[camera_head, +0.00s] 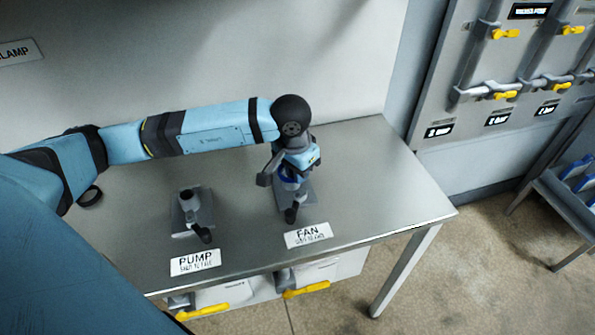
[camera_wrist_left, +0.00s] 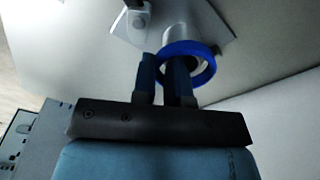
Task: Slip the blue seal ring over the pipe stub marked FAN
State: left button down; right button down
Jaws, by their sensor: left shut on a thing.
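The blue seal ring (camera_wrist_left: 206,73) is held at one side between the two fingers of my left gripper (camera_wrist_left: 163,65). In the head view my left gripper (camera_head: 290,172) is over the FAN stub, pointing down, and hides most of the stub and ring (camera_head: 287,176). In the left wrist view the pale pipe stub (camera_wrist_left: 175,36) stands on its square plate right beside the ring. The ring overlaps the stub's end; I cannot tell whether it is around it or only in front. The FAN label (camera_head: 308,235) lies in front. My right gripper is not in view.
The PUMP stub (camera_head: 187,201) stands on a plate to the left, with its label (camera_head: 195,262) in front. A dark ring (camera_head: 90,196) lies at the table's left. The grey table (camera_head: 385,190) is clear to the right. Yellow-handled valves (camera_head: 505,34) are on the panel at right.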

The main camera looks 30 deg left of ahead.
pick_arm(q)
jog(key=shift+s+d+f+b, duration=0.1)
jog(key=shift+s+f+b, duration=0.25)
jog(key=shift+f+b, duration=0.35)
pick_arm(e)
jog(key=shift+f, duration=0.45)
pick_arm(q)
jog(key=c, duration=1.2)
grip_release()
jog(key=shift+d, duration=0.1)
jog(key=shift+c, duration=0.2)
jog(key=shift+o, duration=0.8)
jog(key=shift+d, duration=0.1)
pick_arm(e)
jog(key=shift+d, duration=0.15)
pick_arm(q)
jog(key=shift+a, duration=0.25)
jog(key=r, duration=0.5)
jog(key=shift+w+a, duration=0.1)
jog(key=shift+a, duration=0.25)
notch_tip(320, 180, up, 10)
jog(key=s+d, duration=0.1)
jog(key=shift+s, duration=0.15)
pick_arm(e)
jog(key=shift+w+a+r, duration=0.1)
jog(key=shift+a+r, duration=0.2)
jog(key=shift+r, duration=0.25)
